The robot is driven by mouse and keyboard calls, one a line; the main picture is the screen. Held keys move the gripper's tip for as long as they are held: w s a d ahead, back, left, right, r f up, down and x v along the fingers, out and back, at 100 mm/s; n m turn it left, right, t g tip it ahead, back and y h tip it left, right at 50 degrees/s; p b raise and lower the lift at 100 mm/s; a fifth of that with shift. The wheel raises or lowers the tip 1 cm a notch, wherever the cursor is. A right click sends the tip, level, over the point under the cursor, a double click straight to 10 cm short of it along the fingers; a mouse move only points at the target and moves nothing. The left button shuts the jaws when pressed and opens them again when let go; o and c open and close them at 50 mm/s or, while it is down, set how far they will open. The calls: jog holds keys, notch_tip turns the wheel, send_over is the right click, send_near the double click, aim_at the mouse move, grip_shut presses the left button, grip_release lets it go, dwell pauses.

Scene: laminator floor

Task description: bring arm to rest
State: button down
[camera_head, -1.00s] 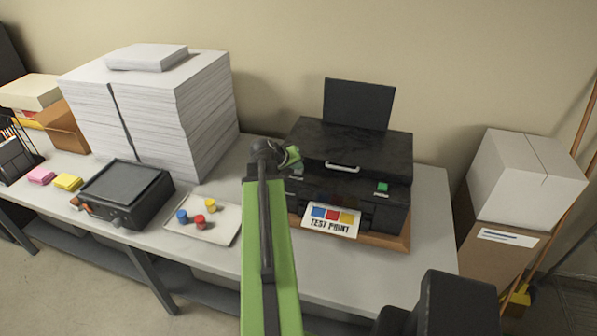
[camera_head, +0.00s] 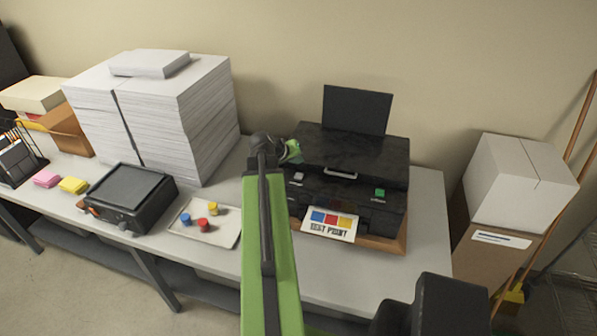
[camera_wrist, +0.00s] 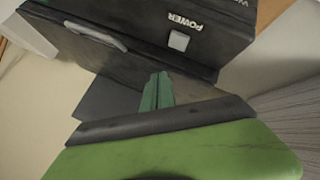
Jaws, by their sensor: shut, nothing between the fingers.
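My green arm reaches up through the middle of the head view. My gripper (camera_head: 292,151) is at its far end, beside the left side of the black printer (camera_head: 352,158). In the wrist view the green fingers of my gripper (camera_wrist: 157,92) are together with nothing between them. The printer (camera_wrist: 150,45) fills the upper part of that view, with a grey POWER button (camera_wrist: 179,40). I cannot tell from the wrist view how far the fingertips are from the printer's side.
A TEST PRINT sheet (camera_head: 330,224) lies at the printer's front. A tray (camera_head: 226,238) with small coloured pots, a black laminator-like device (camera_head: 128,196) and tall paper stacks (camera_head: 195,115) stand left. White boxes (camera_head: 515,180) stand right. The table (camera_head: 350,275) is clear in front.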

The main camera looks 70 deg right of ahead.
notch_tip(320, 180, up, 2)
jog(key=shift+r+p, duration=0.1)
jog(key=shift+p, duration=0.55)
